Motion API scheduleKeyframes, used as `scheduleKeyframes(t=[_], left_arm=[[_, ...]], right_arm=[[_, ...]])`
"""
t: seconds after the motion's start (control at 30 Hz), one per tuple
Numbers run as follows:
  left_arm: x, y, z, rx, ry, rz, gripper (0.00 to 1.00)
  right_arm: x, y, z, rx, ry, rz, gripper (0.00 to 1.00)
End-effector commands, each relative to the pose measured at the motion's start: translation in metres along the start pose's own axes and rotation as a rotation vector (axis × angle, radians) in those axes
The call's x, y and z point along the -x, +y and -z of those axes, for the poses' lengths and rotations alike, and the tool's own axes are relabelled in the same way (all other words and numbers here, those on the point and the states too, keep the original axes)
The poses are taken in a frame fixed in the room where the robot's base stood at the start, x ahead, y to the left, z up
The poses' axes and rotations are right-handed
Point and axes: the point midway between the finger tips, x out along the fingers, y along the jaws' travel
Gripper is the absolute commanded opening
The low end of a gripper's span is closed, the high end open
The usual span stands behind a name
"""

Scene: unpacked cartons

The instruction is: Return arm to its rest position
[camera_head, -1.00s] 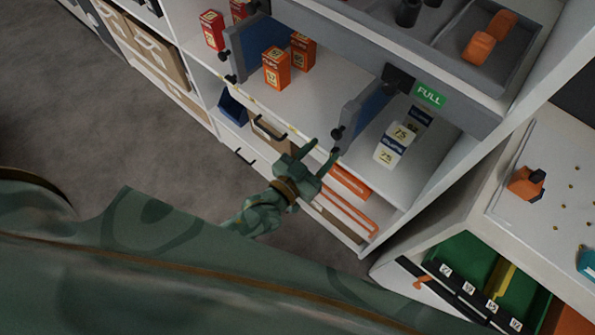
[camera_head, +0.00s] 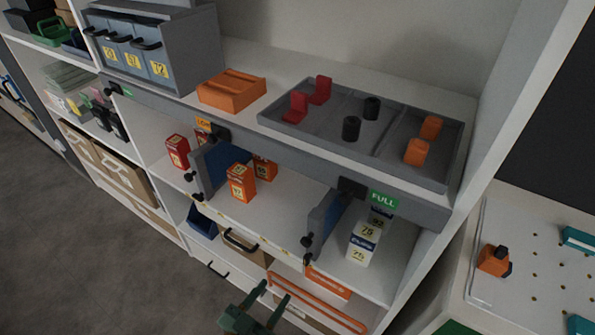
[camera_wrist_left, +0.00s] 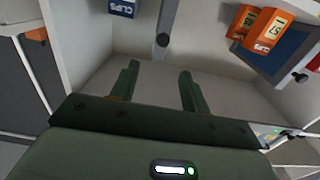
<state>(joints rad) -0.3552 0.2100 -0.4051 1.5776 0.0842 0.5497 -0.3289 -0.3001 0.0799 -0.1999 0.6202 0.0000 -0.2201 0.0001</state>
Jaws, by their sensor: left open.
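My left gripper (camera_head: 274,291) is at the bottom of the head view, in front of the lower part of the white shelf unit. Its two green fingers are spread apart and nothing is between them. The left wrist view also shows the open gripper (camera_wrist_left: 160,72) with a pale shelf surface beyond the fingers. Most of my left arm is out of the head view. My right gripper is in neither view.
Orange boxes (camera_head: 241,184) and white-and-blue boxes (camera_head: 361,246) stand on the shelf (camera_head: 280,222) beyond the gripper, beside blue dividers (camera_head: 323,221). A grey tray (camera_head: 300,128) holds small parts above. Grey floor (camera_head: 110,270) is clear at left.

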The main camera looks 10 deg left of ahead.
Motion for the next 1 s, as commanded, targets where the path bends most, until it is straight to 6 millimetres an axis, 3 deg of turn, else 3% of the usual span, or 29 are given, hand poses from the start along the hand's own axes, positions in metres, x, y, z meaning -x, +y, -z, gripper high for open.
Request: scheduleKeyframes(t=[0.17,0.27,0.37,0.5,0.63,0.7,0.8,0.9,1.0], left_arm=[[0.0,0.002,-0.006,0.012,-0.032,-0.011,0.46],[0.012,0.003,-0.047,-0.002,-0.171,-0.031,0.46],[0.044,-0.002,-0.115,-0.025,-0.395,-0.036,0.46],[0.123,-0.016,-0.216,-0.045,-0.771,-0.019,0.46],[0.215,-0.023,-0.282,-0.047,-1.099,0.005,0.46],[0.263,-0.022,-0.304,-0.041,-1.249,0.014,0.46],[0.318,-0.018,-0.321,-0.03,-1.411,0.021,0.46],[0.352,-0.012,-0.328,-0.016,-1.504,0.025,0.46],[0.362,-0.005,-0.331,0.008,-1.534,0.034,0.46]], right_arm=[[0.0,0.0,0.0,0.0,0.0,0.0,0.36],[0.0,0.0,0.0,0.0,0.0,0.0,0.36],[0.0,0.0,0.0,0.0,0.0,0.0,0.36],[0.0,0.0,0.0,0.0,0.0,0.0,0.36],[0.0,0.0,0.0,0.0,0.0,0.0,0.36],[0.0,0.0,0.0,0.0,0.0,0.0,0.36],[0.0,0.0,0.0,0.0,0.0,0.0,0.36],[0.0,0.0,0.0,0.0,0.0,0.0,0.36],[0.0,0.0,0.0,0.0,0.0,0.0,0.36]])
